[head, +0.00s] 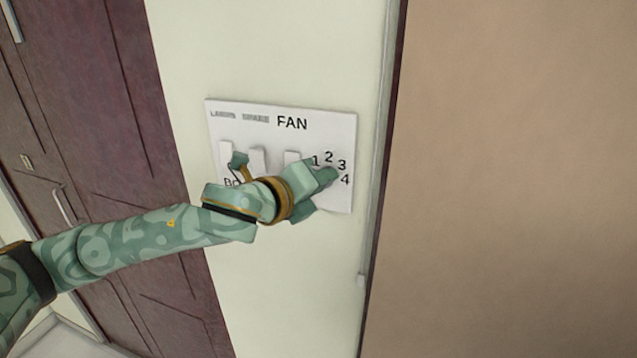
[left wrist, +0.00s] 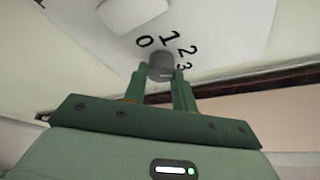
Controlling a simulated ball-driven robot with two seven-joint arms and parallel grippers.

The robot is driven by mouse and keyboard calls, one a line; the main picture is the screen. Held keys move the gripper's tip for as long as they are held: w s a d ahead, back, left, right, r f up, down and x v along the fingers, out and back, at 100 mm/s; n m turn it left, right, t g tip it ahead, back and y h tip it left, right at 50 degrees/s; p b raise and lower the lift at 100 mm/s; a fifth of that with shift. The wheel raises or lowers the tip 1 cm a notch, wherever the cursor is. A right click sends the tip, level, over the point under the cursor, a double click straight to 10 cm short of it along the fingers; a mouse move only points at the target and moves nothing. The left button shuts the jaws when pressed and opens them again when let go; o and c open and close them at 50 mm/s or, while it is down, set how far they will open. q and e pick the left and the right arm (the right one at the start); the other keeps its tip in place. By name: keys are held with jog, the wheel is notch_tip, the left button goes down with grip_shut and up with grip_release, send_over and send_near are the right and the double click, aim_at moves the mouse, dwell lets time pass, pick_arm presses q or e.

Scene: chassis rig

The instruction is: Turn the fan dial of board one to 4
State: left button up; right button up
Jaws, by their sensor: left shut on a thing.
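The switch board (head: 338,136) is a white panel on the pale wall, with FAN printed at the top and the numbers 1 to 4 at its right; lettering at its lower left is mostly covered. My left gripper (head: 328,177) reaches across the board to the dial. In the left wrist view, the grey round fan dial (left wrist: 160,64) sits between the two green fingers of this gripper (left wrist: 159,75), which are shut on it. Printed 0, 1, 2 and 3 show around it; 4 is hidden there. I cannot tell which number the dial points to. My right gripper is out of view.
White rocker switches (head: 292,156) stand on the board left of the dial; one shows large in the left wrist view (left wrist: 130,14). A dark wooden door (head: 110,110) is at left. A trim edge (head: 382,150) and a brown panel (head: 510,180) are at right.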

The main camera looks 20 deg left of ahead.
pick_arm(q)
jog(key=shift+s+d+f+m+y, duration=0.15)
jog(key=shift+m+y, duration=1.1)
jog(key=shift+m, duration=0.65)
jog(key=shift+w+d+m+y, duration=0.1)
jog(key=shift+m+y, duration=1.2)
jog(key=shift+m, duration=0.6)
jog(key=shift+s+d+f+m+y, duration=0.15)
jog(key=shift+m+y, duration=1.1)
jog(key=shift+m, duration=0.65)
jog(key=shift+w+r, duration=0.1)
jog(key=o, duration=1)
jog(key=shift+r, duration=0.1)
jog(key=shift+w, duration=0.1)
